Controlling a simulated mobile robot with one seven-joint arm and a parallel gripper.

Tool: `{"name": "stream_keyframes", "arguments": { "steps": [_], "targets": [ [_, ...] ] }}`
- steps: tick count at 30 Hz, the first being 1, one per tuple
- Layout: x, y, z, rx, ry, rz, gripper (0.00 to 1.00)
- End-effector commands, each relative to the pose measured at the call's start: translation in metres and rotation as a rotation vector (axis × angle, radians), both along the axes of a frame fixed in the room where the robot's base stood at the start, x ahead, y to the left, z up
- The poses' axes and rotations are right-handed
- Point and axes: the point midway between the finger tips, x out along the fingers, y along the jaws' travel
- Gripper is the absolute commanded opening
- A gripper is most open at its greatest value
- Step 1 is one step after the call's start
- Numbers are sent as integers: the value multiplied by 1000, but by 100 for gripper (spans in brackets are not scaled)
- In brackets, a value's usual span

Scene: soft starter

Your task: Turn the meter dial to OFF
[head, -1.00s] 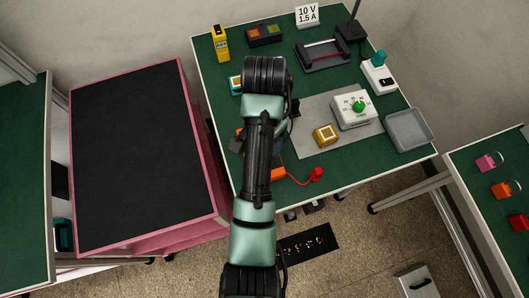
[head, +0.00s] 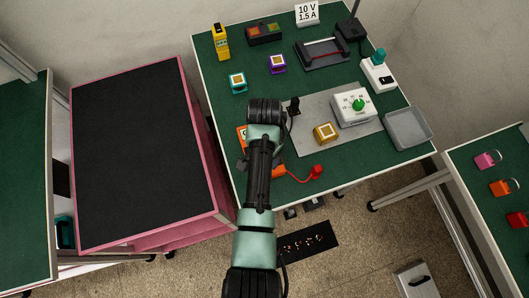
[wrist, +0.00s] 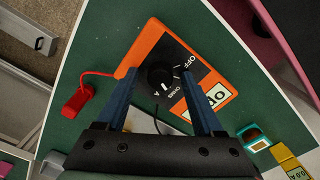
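The orange meter (head: 277,171) lies near the left front edge of the green table, mostly hidden under my arm in the head view. The wrist view shows the meter (wrist: 150,45) with a black panel and a round black dial (wrist: 160,75). OFF is printed beyond the dial, to its upper right; other labels lie to the right and below. A small white mark shows on the dial's lower side; its exact setting is hard to read. My gripper (wrist: 158,72) is open, its blue fingers on either side of the dial in the picture. Contact is not visible.
A red plug (head: 317,171) on a red lead lies beside the meter. A grey mat (head: 303,120) holds a yellow block (head: 325,132) and a white box with a green knob (head: 354,107). A teal block (head: 237,83) stands behind. A black-topped cart (head: 140,150) is at left.

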Motion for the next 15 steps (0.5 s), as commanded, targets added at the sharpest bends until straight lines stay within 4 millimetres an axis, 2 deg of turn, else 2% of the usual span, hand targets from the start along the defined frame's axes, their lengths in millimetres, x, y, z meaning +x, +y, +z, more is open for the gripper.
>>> {"name": "stream_keyframes", "arguments": {
  "steps": [1,2,11,15],
  "targets": [
    [0,0,0,0,0,0,60],
    [0,0,0,0,0,0,55],
    [0,0,0,0,0,0,1],
    [0,0,0,0,0,0,0]
  ]
}}
